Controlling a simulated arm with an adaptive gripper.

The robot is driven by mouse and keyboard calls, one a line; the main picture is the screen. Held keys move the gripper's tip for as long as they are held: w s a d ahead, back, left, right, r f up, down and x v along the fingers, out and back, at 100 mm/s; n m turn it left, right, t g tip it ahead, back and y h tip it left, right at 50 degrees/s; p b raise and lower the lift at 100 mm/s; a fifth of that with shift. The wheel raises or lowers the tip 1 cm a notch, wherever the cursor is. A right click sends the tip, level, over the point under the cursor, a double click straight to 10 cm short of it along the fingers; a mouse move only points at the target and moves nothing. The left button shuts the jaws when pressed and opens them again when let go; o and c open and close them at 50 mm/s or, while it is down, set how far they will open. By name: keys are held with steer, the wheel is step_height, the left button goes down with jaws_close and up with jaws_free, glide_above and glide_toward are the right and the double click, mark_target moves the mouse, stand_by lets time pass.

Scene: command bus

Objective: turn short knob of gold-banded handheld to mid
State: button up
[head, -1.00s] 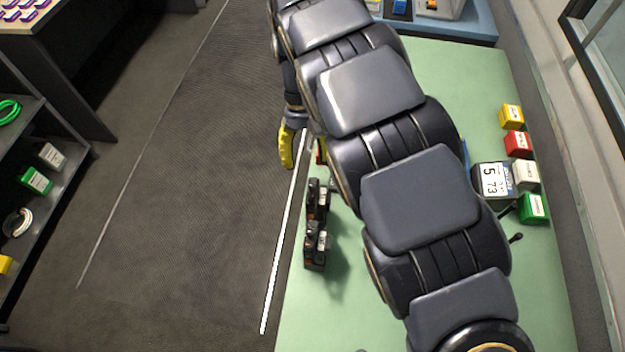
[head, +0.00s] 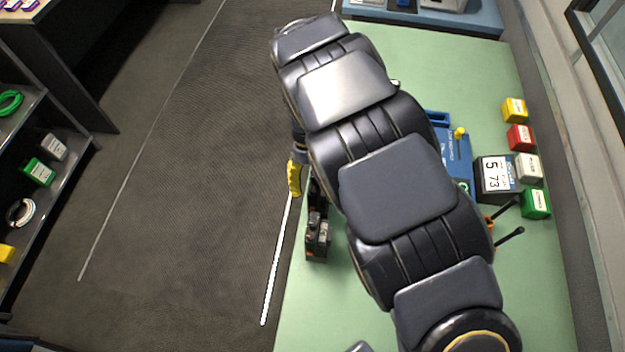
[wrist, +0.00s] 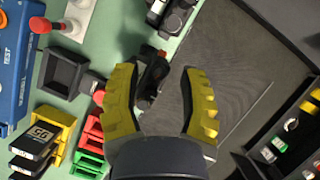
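My gripper (wrist: 159,70) is open, its two yellow fingers spread wide in the wrist view. A dark handheld (wrist: 152,78) shows between and beyond the fingers, apparently not gripped. Another black-and-grey handheld (wrist: 172,14) is at the top of the wrist view. In the head view one handheld (head: 317,236) stands at the green table's left edge, and another is mostly hidden beyond it by my arm. One yellow finger shows just left of that edge. I cannot make out a gold band, a short knob or its setting.
Small open bins, including a red one (wrist: 91,131), lie left of my gripper in the wrist view. Dark floor lies beyond the edge.

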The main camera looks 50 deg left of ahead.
jaws_close()
steer(key=shift+w+d+m+g+y, duration=0.1)
steer(key=shift+m+g+y, duration=0.3)
steer(key=shift+m, duration=1)
steer(key=shift+m+g+y, duration=0.2)
steer(key=shift+m+g, duration=0.3)
steer(key=shift+m, duration=0.9)
steer(key=shift+o, duration=1.1)
jaws_free()
